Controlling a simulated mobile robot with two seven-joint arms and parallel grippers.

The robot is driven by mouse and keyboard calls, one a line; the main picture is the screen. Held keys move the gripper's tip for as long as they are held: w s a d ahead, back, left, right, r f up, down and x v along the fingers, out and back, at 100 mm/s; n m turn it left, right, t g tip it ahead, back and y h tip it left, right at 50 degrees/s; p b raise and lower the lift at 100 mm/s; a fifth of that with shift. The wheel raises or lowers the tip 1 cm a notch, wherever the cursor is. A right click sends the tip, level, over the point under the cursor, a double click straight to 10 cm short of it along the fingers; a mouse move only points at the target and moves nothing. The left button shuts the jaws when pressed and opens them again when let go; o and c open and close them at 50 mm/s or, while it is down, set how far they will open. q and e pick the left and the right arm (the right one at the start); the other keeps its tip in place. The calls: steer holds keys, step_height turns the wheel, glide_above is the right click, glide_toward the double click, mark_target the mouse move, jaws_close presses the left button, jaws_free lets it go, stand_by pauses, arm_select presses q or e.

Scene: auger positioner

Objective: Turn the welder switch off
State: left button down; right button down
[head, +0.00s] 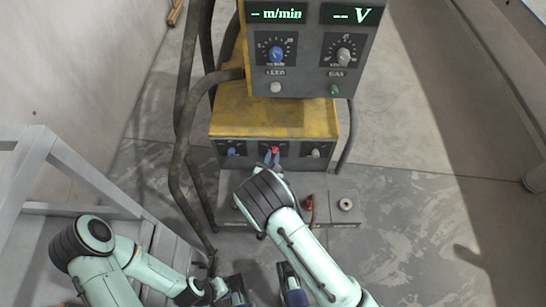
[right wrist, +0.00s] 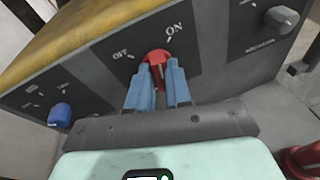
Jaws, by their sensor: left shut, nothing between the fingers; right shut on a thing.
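The red welder switch (right wrist: 157,57) sits on the dark front panel of the lower yellow unit, with OFF printed to its upper left and ON to its upper right. My right gripper (right wrist: 158,88) is shut on the switch, its blue fingers on either side of the red handle. In the head view the switch (head: 274,149) shows small above my right fingertips. The fingers hide part of the handle, so I cannot tell clearly which label it points to. My left gripper (head: 238,292) is low in the head view, away from the panel, shut and empty; its fingertips are hard to make out.
A blue knob (right wrist: 60,114) is left of the switch and a grey knob (right wrist: 281,19) right. The display unit (head: 305,50) overhangs above. Thick cables (head: 182,120) hang at the left.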

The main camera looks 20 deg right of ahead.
steer(key=n+h, duration=0.1)
steer(key=n, duration=0.2)
steer(key=n+h, duration=0.1)
steer(key=n, duration=0.2)
steer(key=n+t, duration=0.1)
steer(key=n, duration=0.2)
steer(key=shift+a+f+h, duration=0.3)
steer(key=shift+f+h, duration=0.1)
steer(key=shift+n, duration=0.3)
steer(key=c, duration=1.1)
jaws_free()
steer(key=shift+o, duration=0.2)
steer(key=v, duration=1.3)
steer(key=shift+p, duration=0.45)
steer(key=shift+s+a+f, duration=0.1)
steer(key=shift+s+f, duration=0.05)
steer(key=shift+s, duration=0.1)
